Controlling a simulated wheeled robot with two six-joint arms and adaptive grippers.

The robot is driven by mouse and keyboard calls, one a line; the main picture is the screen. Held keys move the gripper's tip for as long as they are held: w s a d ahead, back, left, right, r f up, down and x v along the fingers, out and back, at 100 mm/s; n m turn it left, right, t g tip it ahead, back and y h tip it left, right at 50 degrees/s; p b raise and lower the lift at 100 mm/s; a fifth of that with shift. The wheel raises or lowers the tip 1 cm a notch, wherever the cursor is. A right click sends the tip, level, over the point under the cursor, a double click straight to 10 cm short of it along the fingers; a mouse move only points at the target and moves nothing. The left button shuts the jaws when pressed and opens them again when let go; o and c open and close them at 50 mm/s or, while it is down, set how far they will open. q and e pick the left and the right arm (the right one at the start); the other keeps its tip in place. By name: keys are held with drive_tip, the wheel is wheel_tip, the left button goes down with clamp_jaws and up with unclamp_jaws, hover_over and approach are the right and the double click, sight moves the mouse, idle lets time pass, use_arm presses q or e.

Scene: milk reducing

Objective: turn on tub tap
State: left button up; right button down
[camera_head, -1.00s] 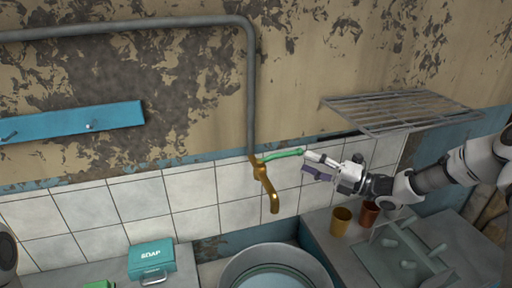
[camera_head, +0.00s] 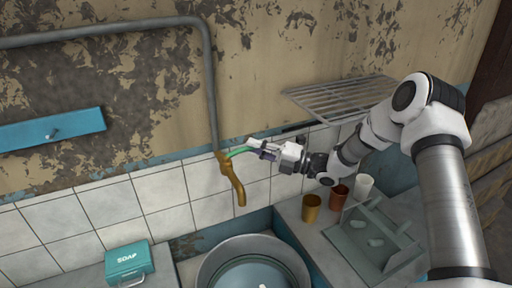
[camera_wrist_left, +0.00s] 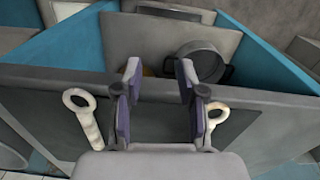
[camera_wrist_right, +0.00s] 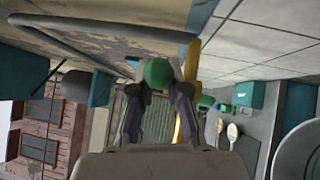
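The brass tub tap (camera_head: 238,187) stands out from the wall at the foot of a grey pipe. Its green handle (camera_head: 238,151) points right from the tap's top. My right gripper (camera_head: 256,149) is at the handle's free end, its fingers on either side. In the right wrist view the handle's rounded green end (camera_wrist_right: 157,73) fills the narrowed gap between the fingertips, so the gripper looks shut on it; the contact itself is partly hidden. My left gripper (camera_wrist_left: 160,85) is open and empty, seen only in its wrist view.
A round metal tub (camera_head: 212,270) stands below the tap. A teal soap box (camera_head: 128,260) is at the left. Cups, including a yellow one (camera_head: 311,208), stand right of the tub. A wire rack (camera_head: 335,98) juts from the wall above my right gripper.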

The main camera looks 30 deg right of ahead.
use_arm(q)
drive_tip(key=shift+s+f+b, duration=0.15)
drive_tip(key=shift+f+b, duration=0.15)
drive_tip(key=shift+f, duration=0.05)
use_arm(e)
drive_tip(key=shift+a+r+t+h, duration=0.1)
drive_tip(key=shift+r+t+h, duration=0.05)
drive_tip(key=shift+t+h, duration=0.2)
use_arm(q)
drive_tip(key=shift+f, duration=0.1)
use_arm(e)
drive_tip(key=shift+m, duration=0.3)
